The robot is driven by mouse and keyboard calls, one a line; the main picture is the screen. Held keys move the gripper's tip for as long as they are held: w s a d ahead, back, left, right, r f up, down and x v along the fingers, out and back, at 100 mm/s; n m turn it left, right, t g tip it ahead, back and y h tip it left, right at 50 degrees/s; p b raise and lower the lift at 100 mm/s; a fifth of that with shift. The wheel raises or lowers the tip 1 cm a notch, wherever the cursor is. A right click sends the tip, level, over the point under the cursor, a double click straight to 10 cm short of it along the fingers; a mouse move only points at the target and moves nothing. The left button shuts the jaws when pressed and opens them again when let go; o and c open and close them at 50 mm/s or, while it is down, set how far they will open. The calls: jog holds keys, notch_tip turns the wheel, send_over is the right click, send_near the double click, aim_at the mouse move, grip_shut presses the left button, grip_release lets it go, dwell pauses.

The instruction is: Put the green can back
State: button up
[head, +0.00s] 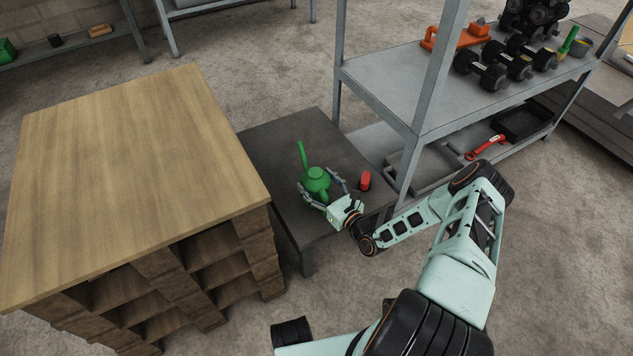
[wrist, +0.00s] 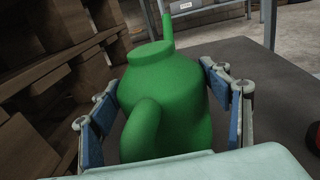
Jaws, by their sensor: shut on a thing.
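The green can (head: 316,181) has a rounded body, a short neck and a long thin spout pointing up and away. It is at the dark low table (head: 268,141); I cannot tell whether it rests on the top or is held just above it. My gripper (head: 322,190) is shut on the can, with a finger on each side of its body. In the wrist view the can (wrist: 165,95) fills the middle, its handle loop facing me, between the blue-padded fingers.
A red cylinder (head: 365,181) stands close to the right of my gripper. A wooden block with cubbyholes (head: 140,150) rises at the left. A grey shelf rack (head: 400,95) with dumbbells (head: 507,62) stands at the right, its post near the table. The table's far part is bare.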

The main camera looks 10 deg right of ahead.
dwell(0.3)
jog(key=o, duration=2.2)
jog(key=shift+f, duration=0.15)
jog(key=shift+c, duration=0.2)
jog(key=shift+p+v, duration=1.2)
jog(key=shift+v, duration=3.3)
jog(key=shift+f, duration=0.15)
